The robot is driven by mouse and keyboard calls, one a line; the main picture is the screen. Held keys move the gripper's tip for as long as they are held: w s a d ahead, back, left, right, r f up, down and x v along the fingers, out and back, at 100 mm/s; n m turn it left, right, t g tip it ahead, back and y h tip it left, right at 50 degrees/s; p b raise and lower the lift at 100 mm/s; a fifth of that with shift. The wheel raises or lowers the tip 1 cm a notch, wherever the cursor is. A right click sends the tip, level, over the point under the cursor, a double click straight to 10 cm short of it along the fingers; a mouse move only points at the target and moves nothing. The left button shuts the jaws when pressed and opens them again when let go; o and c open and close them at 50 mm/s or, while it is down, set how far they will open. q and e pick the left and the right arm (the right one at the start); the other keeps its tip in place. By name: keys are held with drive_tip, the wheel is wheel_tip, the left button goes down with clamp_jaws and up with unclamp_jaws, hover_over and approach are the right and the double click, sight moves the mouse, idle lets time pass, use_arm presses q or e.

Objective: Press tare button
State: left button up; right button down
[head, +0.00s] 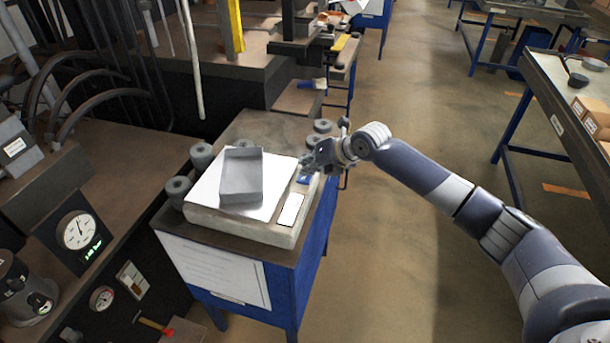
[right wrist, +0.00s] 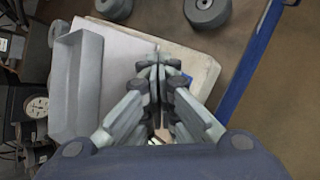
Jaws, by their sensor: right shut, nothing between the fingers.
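A pale bench scale (head: 240,228) stands on a blue-legged stand, with a white plate on top. A grey open tray (head: 241,178) sits on the plate and also shows in the right wrist view (right wrist: 77,85). A white panel (head: 291,210) and a small blue button (head: 303,180) are on the scale's right side. Some blue shows beside my fingers in the right wrist view (right wrist: 187,79). My right gripper (head: 309,167) is shut and empty, its fingertips over the scale's right edge, close to the blue button. I cannot tell whether they touch it. My left gripper is out of view.
Several grey discs (head: 178,189) stand around the scale on the stand top (head: 255,126). A bench with a dial gauge (head: 77,231) is at left. Open floor (head: 400,240) lies to the right, with another table (head: 560,105) beyond.

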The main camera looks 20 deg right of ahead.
drive_tip(key=shift+r+p, duration=0.55)
drive_tip(key=shift+r, duration=0.25)
wheel_tip(320, 180, up, 5)
drive_tip(key=p, duration=0.3)
drive_tip(key=shift+f, duration=0.1)
idle(0.9)
